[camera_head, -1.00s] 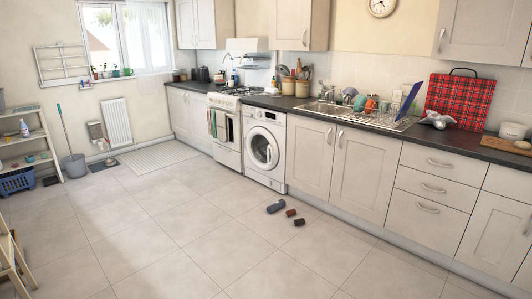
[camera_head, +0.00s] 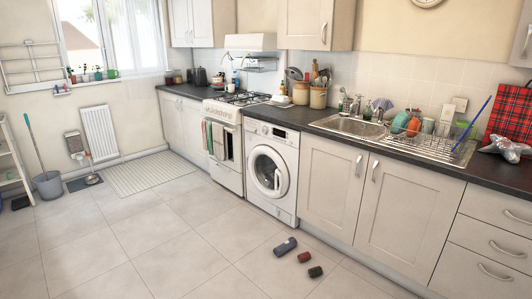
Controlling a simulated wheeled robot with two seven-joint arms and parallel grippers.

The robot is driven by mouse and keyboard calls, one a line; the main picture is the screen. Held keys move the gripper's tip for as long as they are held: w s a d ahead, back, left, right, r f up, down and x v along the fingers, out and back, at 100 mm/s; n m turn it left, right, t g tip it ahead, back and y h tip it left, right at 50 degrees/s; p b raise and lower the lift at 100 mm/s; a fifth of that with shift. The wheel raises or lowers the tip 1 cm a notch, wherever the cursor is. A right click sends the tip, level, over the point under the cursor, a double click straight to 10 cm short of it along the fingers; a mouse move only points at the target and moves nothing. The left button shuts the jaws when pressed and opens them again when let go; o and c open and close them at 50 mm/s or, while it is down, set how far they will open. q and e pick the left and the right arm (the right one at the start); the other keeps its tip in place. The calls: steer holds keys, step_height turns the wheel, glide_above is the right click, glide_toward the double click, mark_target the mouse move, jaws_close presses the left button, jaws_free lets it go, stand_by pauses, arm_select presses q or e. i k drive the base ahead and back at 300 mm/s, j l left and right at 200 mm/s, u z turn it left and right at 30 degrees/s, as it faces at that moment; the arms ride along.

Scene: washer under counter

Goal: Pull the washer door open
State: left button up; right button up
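The white washer (camera_head: 270,180) stands under the dark counter, between the stove and the pale cabinets. Its round door (camera_head: 268,172) looks shut on the front panel, with a dark glass centre and a pale ring. Neither of my grippers shows in the head view.
A dark blue roll (camera_head: 285,247) and two smaller brown and dark pieces (camera_head: 304,257) (camera_head: 315,271) lie on the floor in front of the cabinets, right of the washer. The stove (camera_head: 224,150) with hanging towels is left of the washer. The tiled floor (camera_head: 150,245) before it is clear.

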mark_target(280, 190)
steer(key=i, duration=0.95)
steer(key=i+z, duration=0.1)
steer(key=i, duration=0.9)
steer(key=i+j, duration=0.15)
steer(key=i, duration=0.8)
